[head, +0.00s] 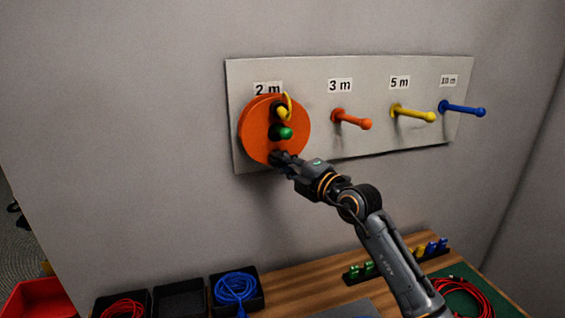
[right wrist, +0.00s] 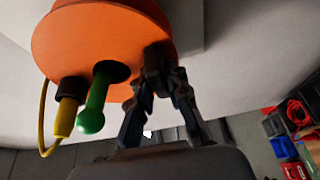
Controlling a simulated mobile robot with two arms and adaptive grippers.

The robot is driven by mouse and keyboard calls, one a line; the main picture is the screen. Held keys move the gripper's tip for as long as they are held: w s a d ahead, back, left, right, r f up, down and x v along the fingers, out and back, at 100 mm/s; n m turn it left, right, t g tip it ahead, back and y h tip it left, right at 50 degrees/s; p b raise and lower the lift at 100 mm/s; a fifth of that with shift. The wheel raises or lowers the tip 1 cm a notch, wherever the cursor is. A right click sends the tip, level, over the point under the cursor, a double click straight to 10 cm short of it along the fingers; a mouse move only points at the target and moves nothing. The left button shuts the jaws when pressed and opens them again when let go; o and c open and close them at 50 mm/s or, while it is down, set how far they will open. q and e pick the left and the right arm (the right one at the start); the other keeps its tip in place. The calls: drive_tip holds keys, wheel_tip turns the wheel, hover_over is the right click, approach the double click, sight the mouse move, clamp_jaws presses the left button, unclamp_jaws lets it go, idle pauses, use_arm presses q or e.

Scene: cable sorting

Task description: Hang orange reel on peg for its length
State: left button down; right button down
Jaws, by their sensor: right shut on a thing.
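The orange reel (head: 255,135) is at the 2 m place on the peg board, with the green peg (head: 283,133) sticking out through its middle hole. A yellow cable end with a dark-collared plug (head: 283,110) sits on the reel's face above the peg. In the right wrist view the reel (right wrist: 100,35) fills the upper left, and the green peg tip (right wrist: 92,118) pokes out of the dark hole. The reel's back is hidden. My left gripper is not in view.
The grey board (head: 375,88) also has bare orange (head: 352,119), yellow (head: 413,113) and blue (head: 463,108) pegs to the right, labelled 3 m, 5 m and 10 m. Below, the wooden table (head: 300,290) holds black bins, a blue cable coil (head: 236,288) and a red cable (head: 465,295).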

drive_tip(key=c, duration=1.2)
unclamp_jaws()
drive_tip(key=shift+r, duration=0.1)
drive_tip(key=shift+s, duration=0.1)
drive_tip(key=shift+d, duration=0.1)
